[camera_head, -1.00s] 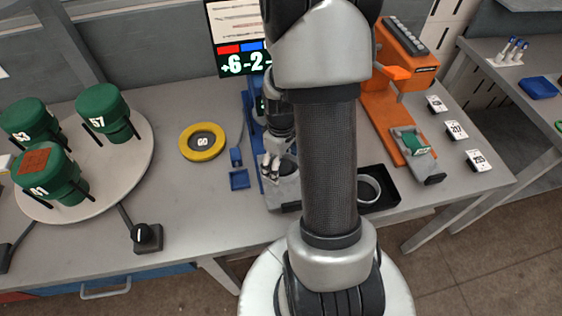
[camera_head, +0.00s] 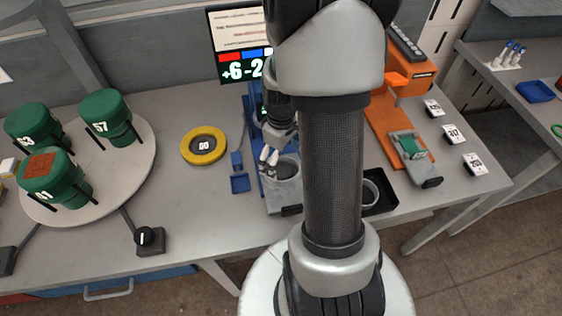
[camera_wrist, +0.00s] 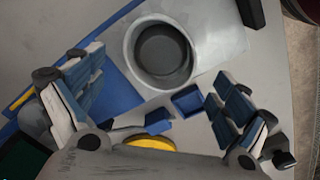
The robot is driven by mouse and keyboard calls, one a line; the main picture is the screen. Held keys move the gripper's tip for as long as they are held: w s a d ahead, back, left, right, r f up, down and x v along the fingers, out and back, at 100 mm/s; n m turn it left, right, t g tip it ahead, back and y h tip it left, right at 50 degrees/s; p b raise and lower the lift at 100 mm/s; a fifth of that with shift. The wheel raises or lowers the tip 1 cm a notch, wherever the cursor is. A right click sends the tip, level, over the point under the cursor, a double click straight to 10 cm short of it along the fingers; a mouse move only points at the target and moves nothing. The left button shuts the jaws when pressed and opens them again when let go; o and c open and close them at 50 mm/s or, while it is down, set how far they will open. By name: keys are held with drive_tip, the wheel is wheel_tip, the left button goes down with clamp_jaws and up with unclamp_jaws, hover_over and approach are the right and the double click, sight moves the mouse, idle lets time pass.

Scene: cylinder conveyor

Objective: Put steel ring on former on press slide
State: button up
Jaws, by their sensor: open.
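My gripper (camera_head: 268,160) is open, just left of and above a grey round cup-like piece (camera_head: 286,168) on the grey slide (camera_head: 284,208) of the blue press. In the wrist view the open fingers (camera_wrist: 160,82) are wide apart, with the pale round piece (camera_wrist: 134,48) beyond their tips and nothing held between them. It has a thick pale rim around a dark round centre; I cannot tell whether ring and former are separate there. A steel ring-like rim (camera_head: 372,186) shows in the black tray (camera_head: 384,208), partly hidden behind my arm.
An orange press (camera_head: 385,120) with a green piece (camera_head: 413,147) stands at right, beside several numbered cards. A yellow ring-shaped disc (camera_head: 187,147) and small blue tray (camera_head: 240,184) lie left. A round turntable (camera_head: 125,170) bears green canisters. Bare table lies in front.

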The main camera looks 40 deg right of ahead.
sight(281, 170)
drive_tip(key=s+a+r+m+t+p, duration=0.1)
drive_tip(key=a+r, duration=0.4)
drive_tip(key=r, duration=0.4)
drive_tip(key=a+r+t+p, duration=0.1)
drive_tip(key=a+r, duration=0.4)
drive_tip(key=r, duration=0.5)
drive_tip(key=s+a+r+m+t, duration=0.1)
drive_tip(key=s+a+r+t, duration=0.1)
drive_tip(key=s+a+r, duration=0.4)
drive_tip(key=s+a, duration=0.2)
drive_tip(key=a, duration=0.2)
drive_tip(key=shift+s+m+t, duration=0.3)
drive_tip(key=shift+s, duration=0.1)
